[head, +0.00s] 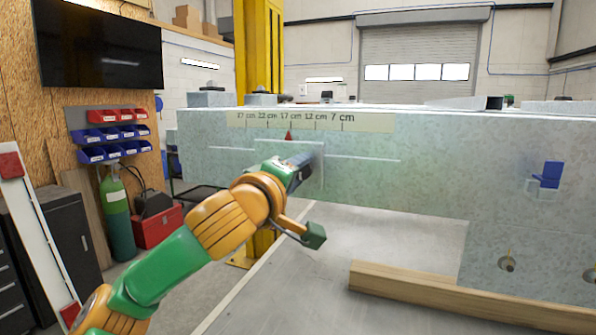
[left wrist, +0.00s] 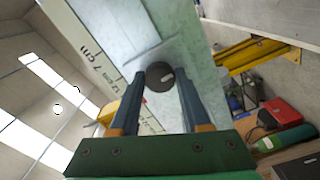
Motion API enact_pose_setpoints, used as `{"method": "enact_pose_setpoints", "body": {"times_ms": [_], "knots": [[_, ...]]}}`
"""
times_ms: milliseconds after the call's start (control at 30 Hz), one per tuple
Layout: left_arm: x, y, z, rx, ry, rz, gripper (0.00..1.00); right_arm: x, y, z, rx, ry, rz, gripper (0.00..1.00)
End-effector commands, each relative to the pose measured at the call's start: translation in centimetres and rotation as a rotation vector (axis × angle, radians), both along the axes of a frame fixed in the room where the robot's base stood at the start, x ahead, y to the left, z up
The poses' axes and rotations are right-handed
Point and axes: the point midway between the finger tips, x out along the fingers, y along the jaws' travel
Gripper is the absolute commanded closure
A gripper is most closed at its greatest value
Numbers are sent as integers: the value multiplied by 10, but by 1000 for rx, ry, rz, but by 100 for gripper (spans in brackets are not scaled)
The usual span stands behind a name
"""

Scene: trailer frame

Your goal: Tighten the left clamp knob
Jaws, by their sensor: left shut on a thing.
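The left clamp knob is a dark round knob (left wrist: 160,77) on the pale speckled metal frame (head: 420,170). In the left wrist view it sits between the two blue-grey fingertips of my left gripper (left wrist: 158,84), which is shut on it. In the head view my left gripper (head: 303,168) reaches the face of the frame below the scale, and it hides the knob there. A red pointer (head: 289,135) shows just above the gripper under the scale strip (head: 215,119). How far the knob is turned cannot be told. My right gripper is not in view.
A blue part (head: 548,175) sits on the frame at the right. A wooden beam (head: 440,292) lies below the frame at the lower right. A yellow column (head: 258,50) stands behind. A green cylinder (head: 117,215) and a red box (head: 157,228) stand at the left.

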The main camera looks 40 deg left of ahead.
Motion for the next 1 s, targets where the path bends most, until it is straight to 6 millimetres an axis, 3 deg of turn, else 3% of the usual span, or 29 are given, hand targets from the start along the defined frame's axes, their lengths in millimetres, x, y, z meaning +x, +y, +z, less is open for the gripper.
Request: {"method": "enact_pose_setpoints", "body": {"times_ms": [733,767,800,867,1000], "knots": [[1,0,-3,79,27,-1,100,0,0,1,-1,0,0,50],[1,0,-3,79,27,-1,51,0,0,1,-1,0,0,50],[1,0,-3,79,27,-1,40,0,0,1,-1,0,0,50],[1,0,-3,79,26,0,24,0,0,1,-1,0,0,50],[0,0,-2,78,24,0,23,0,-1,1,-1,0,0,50]]}}
